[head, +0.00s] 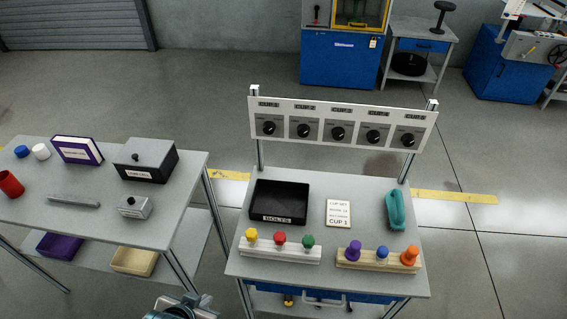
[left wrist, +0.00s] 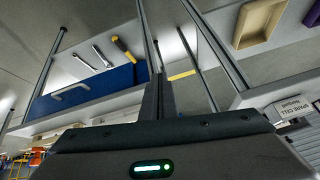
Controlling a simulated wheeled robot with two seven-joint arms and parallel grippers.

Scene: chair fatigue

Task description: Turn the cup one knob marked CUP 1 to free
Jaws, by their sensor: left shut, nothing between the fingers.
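A pale panel (head: 343,116) stands on two posts above the back of the right-hand bench. It carries several black round knobs in a row, among them the leftmost knob (head: 269,128), the middle knob (head: 337,133) and the rightmost knob (head: 408,140). My left gripper (head: 183,304) shows at the bottom edge, low between the two benches, shut and empty. It is far from the panel and touches no knob. My right gripper is out of view.
The right bench holds a black bin (head: 279,202), a card ending in "CUP 1" (head: 338,213), a teal object (head: 396,210) and two racks of coloured pegs. The left table (head: 100,215) holds boxes. In the left wrist view, tools (left wrist: 122,48) lie beside a blue drawer front (left wrist: 85,92).

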